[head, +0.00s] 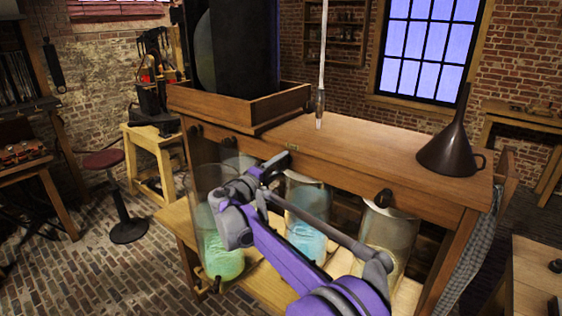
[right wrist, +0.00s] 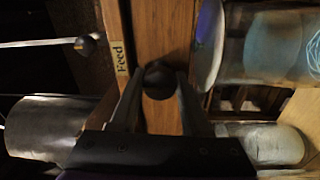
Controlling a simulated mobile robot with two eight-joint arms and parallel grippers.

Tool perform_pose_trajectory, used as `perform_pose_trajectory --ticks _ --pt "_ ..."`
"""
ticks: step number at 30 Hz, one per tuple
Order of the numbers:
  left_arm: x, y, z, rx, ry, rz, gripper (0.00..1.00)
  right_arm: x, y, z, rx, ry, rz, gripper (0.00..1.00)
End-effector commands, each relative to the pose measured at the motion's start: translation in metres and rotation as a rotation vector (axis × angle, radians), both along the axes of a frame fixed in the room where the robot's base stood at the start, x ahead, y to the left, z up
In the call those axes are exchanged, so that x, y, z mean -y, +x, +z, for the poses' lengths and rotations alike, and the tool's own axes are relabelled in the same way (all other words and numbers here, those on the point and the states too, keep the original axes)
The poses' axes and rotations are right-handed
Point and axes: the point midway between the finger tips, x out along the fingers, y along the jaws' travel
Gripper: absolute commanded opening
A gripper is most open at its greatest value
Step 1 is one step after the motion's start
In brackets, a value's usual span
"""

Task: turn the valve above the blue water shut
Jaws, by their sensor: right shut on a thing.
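The blue water (head: 305,238) stands in a glass jar on the lower shelf of the wooden bench, partly hidden by my right arm. My right gripper (head: 279,162) is at the bench's front rail, above this jar. In the right wrist view its two fingers are closed on a dark round valve knob (right wrist: 158,80), one finger on each side. The knob sits on the wooden rail beside a label reading "Feed" (right wrist: 121,57). In the head view the gripper hides this knob. I cannot tell how far it is turned. My left gripper is not in view.
A jar of green liquid (head: 222,262) stands left of the blue one, another glass jar (head: 393,238) to the right. Other dark knobs sit on the rail at left (head: 195,131) and right (head: 383,198). A dark funnel (head: 450,152) stands on the bench top (head: 370,145).

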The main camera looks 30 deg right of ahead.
Motion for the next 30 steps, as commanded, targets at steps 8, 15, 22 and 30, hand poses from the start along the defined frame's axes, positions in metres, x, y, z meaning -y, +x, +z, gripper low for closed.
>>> perform_pose_trajectory --ticks 8,15,22,30 --pt "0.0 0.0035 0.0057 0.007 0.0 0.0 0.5 0.0002 0.0007 0.0024 0.047 0.015 0.001 0.0" --pt "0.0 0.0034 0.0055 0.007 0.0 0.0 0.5 0.0001 0.0007 0.002 0.05 0.016 0.001 0.0" --pt "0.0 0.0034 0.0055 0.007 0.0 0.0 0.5 0.0001 0.0006 0.002 0.049 0.015 0.001 0.61" --pt "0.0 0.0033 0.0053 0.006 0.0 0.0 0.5 0.0003 0.0004 0.0016 0.048 0.016 0.0 0.76"
